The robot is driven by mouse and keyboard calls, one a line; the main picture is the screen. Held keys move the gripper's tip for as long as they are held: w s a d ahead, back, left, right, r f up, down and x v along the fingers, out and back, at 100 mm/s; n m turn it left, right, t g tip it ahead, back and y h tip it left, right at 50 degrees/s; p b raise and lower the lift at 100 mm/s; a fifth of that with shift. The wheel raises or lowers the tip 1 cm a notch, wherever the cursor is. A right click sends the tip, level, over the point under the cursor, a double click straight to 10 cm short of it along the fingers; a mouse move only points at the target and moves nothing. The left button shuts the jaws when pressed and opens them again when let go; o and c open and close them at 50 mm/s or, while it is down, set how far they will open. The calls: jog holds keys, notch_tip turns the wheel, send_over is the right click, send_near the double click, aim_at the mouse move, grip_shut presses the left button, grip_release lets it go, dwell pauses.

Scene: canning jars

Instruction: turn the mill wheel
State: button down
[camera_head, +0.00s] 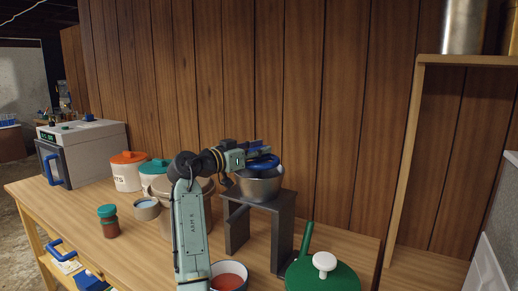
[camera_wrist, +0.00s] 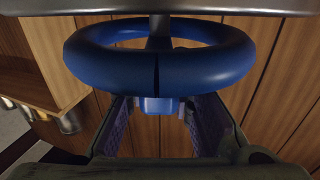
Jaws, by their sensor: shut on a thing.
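The mill wheel is a thick blue ring (camera_head: 264,161) above a metal bowl (camera_head: 261,186) on a dark stand (camera_head: 279,204). In the wrist view the wheel (camera_wrist: 160,72) fills the upper middle, with a grey shaft at its centre. My gripper (camera_head: 245,160) reaches the wheel from its left side in the head view. In the wrist view my gripper's two padded fingers (camera_wrist: 161,112) stand either side of a small blue block at the wheel's near rim. My gripper is shut on the wheel. The exact contact is partly hidden under the rim.
Left of my arm stand a large pot (camera_head: 163,213), an orange-lidded canister (camera_head: 127,172), a small bowl (camera_head: 146,209) and a green-lidded jar (camera_head: 109,222). A green-lidded pot (camera_head: 322,279) and a red-filled bowl (camera_head: 229,277) are in front. A wooden shelf (camera_head: 401,165) stands at right.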

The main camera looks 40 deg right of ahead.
jog(key=shift+m+g+p, duration=0.3)
jog(key=shift+m+g, duration=1.3)
jog(key=shift+g, duration=1)
jog(key=shift+s+d+f+m+g+y, duration=0.1)
jog(key=shift+f+m+g+y, duration=0.1)
jog(key=shift+m+g+y, duration=0.65)
jog(key=c, duration=1.4)
grip_release()
jog(key=shift+r+g+h, duration=0.1)
jog(key=shift+g+h, duration=0.15)
jog(key=shift+g, duration=0.1)
jog(key=v, duration=1.2)
